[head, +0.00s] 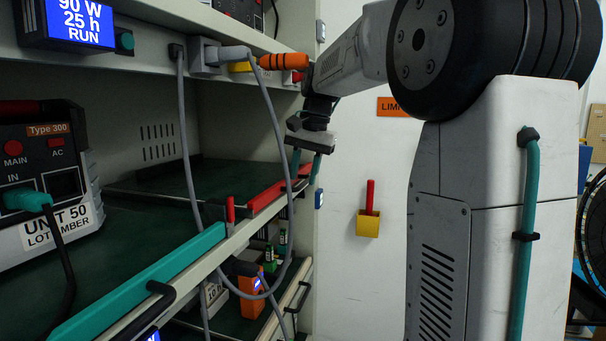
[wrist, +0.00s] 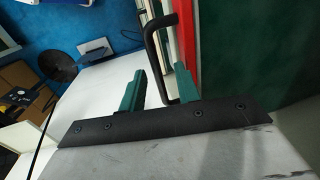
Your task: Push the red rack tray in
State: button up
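The red rack tray (head: 266,195) has a red front strip and sits at the far end of the middle rack level. Its red strip also shows in the wrist view (wrist: 187,35), beside a black bar handle (wrist: 152,55). My gripper (head: 304,177) hangs at the far end of the red strip, pointing down. Its two teal fingers stand apart in the wrist view (wrist: 158,82), with the handle appearing between them. I cannot tell whether either finger touches the handle. My gripper holds nothing that I can see.
A teal-fronted tray (head: 145,280) with a black handle is nearer on the same level. A grey cable (head: 274,130) loops down in front of the rack. Unit 50 (head: 45,175) stands at left. A yellow holder (head: 368,224) hangs on the wall.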

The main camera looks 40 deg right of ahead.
notch_tip(320, 180, up, 7)
jog(key=s, duration=0.1)
jog(key=shift+d, duration=0.35)
jog(key=shift+s, duration=0.15)
